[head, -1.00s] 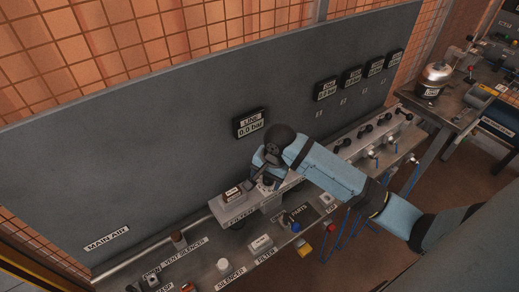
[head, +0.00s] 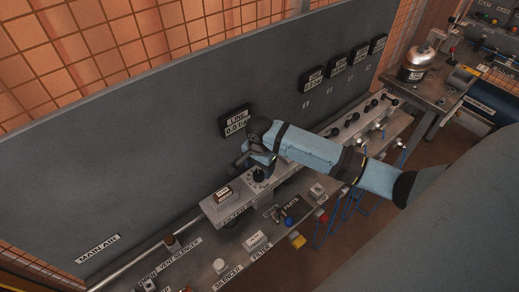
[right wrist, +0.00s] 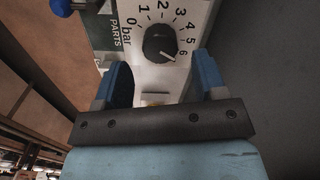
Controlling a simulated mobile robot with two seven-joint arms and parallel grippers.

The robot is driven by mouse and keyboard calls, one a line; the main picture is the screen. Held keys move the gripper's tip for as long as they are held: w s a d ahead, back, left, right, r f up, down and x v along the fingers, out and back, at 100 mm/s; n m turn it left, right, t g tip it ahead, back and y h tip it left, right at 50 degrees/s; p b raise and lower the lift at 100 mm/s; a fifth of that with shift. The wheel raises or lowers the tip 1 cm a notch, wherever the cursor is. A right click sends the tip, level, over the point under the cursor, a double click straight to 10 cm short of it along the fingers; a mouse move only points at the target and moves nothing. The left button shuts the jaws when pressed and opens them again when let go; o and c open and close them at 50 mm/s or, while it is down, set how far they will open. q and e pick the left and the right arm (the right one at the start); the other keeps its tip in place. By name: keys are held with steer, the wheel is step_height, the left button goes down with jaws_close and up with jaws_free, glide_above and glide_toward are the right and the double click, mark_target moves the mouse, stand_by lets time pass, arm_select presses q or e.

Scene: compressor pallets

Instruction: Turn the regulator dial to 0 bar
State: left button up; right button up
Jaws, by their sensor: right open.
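The regulator dial (right wrist: 160,43) is a round black knob on a light plate, with a scale marked 0 to 6 bar around it. Its pale pointer mark lies toward the 6. The dial also shows in the head view (head: 259,174), on the bench below the wall panel. My right gripper (right wrist: 158,82) is open and empty. Its two blue fingers are spread on either side of the space just short of the dial, apart from it. In the head view the right gripper (head: 247,158) hangs beside the dial, partly hidden by its own wrist. My left gripper is not in view.
A LINE display (head: 236,122) on the grey panel (head: 130,165) reads 0.0 bar. Several black-knobbed valves (head: 352,118) line the bench to the right. Small labelled parts lie along the bench front.

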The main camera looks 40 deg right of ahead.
mark_target(259, 173)
step_height(259, 173, down, 3)
steer(key=shift+f, duration=0.25)
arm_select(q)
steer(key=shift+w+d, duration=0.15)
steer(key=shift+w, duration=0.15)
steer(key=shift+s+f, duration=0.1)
arm_select(e)
steer(key=c, duration=0.9)
steer(key=shift+c, duration=0.2)
steer(key=shift+n, duration=0.3)
